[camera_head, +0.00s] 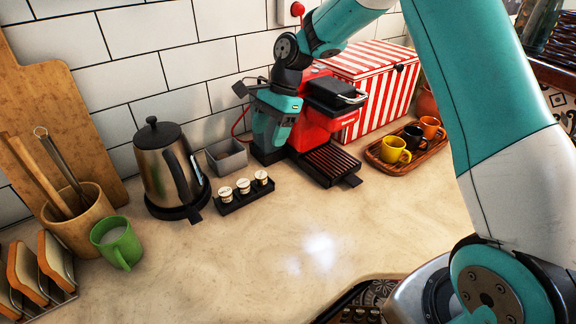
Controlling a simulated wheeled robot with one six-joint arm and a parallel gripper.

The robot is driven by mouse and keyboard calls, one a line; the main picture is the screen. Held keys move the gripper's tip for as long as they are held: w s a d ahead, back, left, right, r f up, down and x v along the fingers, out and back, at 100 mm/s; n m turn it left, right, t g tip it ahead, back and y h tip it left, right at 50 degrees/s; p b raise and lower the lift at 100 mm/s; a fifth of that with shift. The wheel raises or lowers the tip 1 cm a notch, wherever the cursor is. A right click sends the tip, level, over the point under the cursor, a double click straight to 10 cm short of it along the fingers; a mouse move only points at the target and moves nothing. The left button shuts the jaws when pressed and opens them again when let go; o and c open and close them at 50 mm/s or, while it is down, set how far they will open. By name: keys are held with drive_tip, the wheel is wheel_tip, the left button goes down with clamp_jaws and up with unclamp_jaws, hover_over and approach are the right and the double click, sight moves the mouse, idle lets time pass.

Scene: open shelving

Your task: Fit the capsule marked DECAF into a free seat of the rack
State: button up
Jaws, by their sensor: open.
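A small black rack (246,201) stands on the counter in front of the kettle and a grey box. Three pale capsules (243,187) sit in it in a row, upright. Their markings are too small to read, so I cannot tell which one is marked DECAF. I cannot make out a free seat in the rack. My gripper (272,142) hangs pointing down in front of the left side of the red coffee machine, above and behind the right end of the rack. It is open, and I see nothing held in it.
A grey open box (227,157) stands behind the rack. The steel kettle (165,170) is at its left, the red coffee machine (312,130) at its right. A cup tray (407,163) is further right, a green mug (117,243) at left.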

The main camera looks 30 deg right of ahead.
drive_tip(key=s+a+r+n, duration=0.3)
drive_tip(key=s+r+n, duration=0.25)
drive_tip(key=s, duration=0.25)
drive_tip(key=s+a+r+n, duration=0.4)
drive_tip(key=s+r+n, duration=0.15)
drive_tip(key=s, duration=0.35)
drive_tip(key=s+n, duration=1)
drive_tip(key=s, duration=0.4)
drive_tip(key=shift+f+t, duration=0.2)
drive_tip(key=shift+t, duration=0.2)
drive_tip(key=shift+s+a, duration=0.1)
drive_tip(key=shift+a, duration=0.05)
